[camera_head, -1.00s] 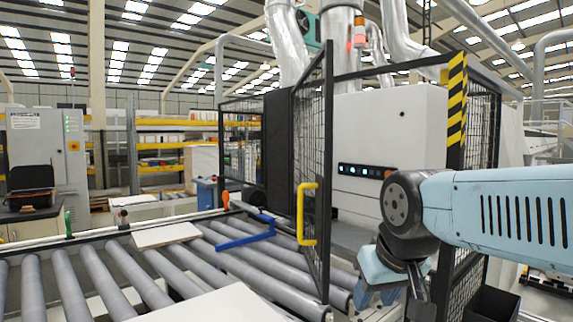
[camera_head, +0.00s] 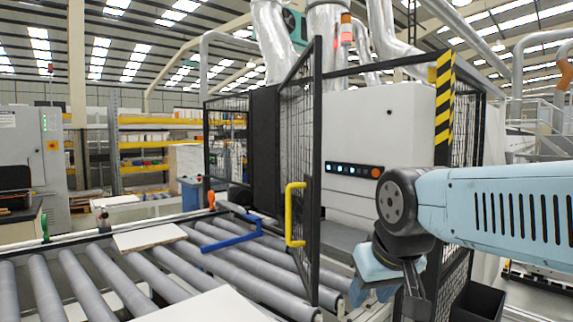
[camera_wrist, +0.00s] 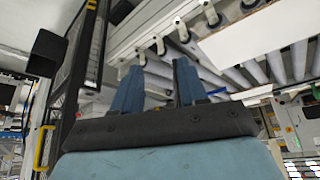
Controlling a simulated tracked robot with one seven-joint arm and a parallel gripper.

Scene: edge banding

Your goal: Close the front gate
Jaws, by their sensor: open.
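The front gate (camera_head: 301,165) is a black-framed mesh panel that stands swung open, jutting out over the roller conveyor in the head view. Its yellow handle (camera_head: 294,214) is on the lower part of the panel, and a yellow handle also shows at the left of the wrist view (camera_wrist: 40,147). My gripper (camera_head: 372,290) hangs to the right of the gate, pointing down, apart from the handle. In the wrist view its two blue fingers (camera_wrist: 158,88) are spread with nothing between them.
A roller conveyor (camera_head: 135,283) with white boards (camera_head: 149,237) and a blue bar (camera_head: 232,241) runs left of the gate. A striped yellow-black post (camera_head: 444,100) and mesh fence stand behind my arm. A dark bin (camera_head: 484,301) is at lower right.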

